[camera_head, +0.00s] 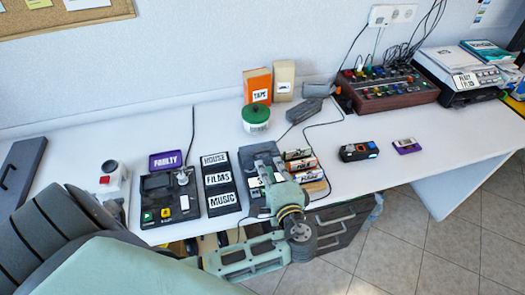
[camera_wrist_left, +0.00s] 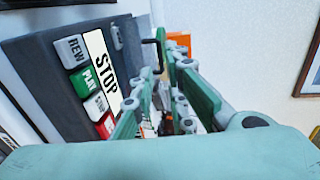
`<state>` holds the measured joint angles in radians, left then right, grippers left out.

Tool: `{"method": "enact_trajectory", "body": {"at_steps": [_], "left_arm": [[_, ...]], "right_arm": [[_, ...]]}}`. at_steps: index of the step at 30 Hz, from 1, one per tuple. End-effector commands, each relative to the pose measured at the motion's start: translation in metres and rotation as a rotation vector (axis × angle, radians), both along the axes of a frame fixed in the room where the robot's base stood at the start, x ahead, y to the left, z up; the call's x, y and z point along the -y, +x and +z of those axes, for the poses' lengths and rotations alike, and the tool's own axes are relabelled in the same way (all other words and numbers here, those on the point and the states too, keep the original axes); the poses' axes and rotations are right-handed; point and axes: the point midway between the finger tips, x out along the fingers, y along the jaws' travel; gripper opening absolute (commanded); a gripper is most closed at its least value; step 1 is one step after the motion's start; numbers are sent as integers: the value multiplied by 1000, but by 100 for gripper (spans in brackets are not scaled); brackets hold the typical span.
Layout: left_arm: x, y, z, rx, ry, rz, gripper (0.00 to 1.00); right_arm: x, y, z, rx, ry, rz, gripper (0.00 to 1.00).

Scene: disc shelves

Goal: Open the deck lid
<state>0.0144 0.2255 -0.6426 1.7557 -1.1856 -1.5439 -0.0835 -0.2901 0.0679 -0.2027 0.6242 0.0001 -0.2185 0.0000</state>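In the left wrist view a dark grey deck (camera_wrist_left: 40,75) fills the left side, with REW, PLAY, red and white keys and a large STOP label (camera_wrist_left: 101,70). A black handle-like bar (camera_wrist_left: 155,52) stands beyond it. In the head view a dark grey unit (camera_head: 260,150), probably this deck, lies right of the labelled rack, partly covered by my arm. My left gripper (camera_head: 270,170) is over it. In the wrist view its fingers (camera_wrist_left: 165,85) are apart, with nothing seen gripped. Whether they touch the deck or lid is unclear. My right gripper is not seen.
A black device with coloured keys (camera_head: 160,190) and the HOUSE, FILMS, MUSIC rack (camera_head: 219,187) stand to the left. Small boxes (camera_head: 302,167) are close on the right. The orange TAPE box (camera_head: 258,86) and green-lidded tub (camera_head: 256,113) are behind.

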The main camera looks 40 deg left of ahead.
Motion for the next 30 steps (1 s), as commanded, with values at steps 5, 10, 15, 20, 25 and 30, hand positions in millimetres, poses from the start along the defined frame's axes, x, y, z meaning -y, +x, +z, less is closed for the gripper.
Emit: {"method": "enact_trajectory", "body": {"at_steps": [5,10,15,20,25,30], "left_arm": [[-24,19,-4,-1,4,1,14],[-40,34,-9,-2,3,0,14],[-47,40,-12,-2,-1,0,14],[-48,40,-13,-1,-2,0,14],[-47,40,-13,-2,-1,0,6],[-47,40,-13,-3,-2,0,0]], "right_arm": [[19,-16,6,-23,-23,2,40],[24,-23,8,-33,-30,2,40],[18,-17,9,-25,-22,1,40],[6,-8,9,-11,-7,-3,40],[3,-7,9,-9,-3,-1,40],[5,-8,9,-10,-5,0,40]]}}
